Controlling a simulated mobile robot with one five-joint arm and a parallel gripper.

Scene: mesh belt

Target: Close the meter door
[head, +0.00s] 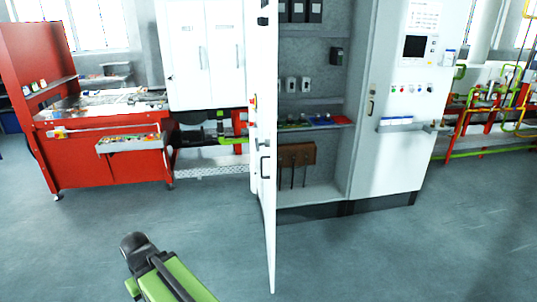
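The meter door (270,205) is a tall white panel seen nearly edge-on in the head view. It stands open, swung out toward me from the left side of a white cabinet (390,165). Dark handle-like fittings show on its left-facing side. The cabinet's inside shows to the right of the door, with shelves, small meters and dark tools hanging below. Part of my green and dark grey arm shows at the bottom left, apart from the door in the picture. No gripper fingers are in view.
A red workbench (120,165) with trays of parts stands at the left. A white cupboard (205,55) is behind the door. Red, green and yellow pipework (490,105) is at the far right. The grey floor (400,260) in front of the cabinet is clear.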

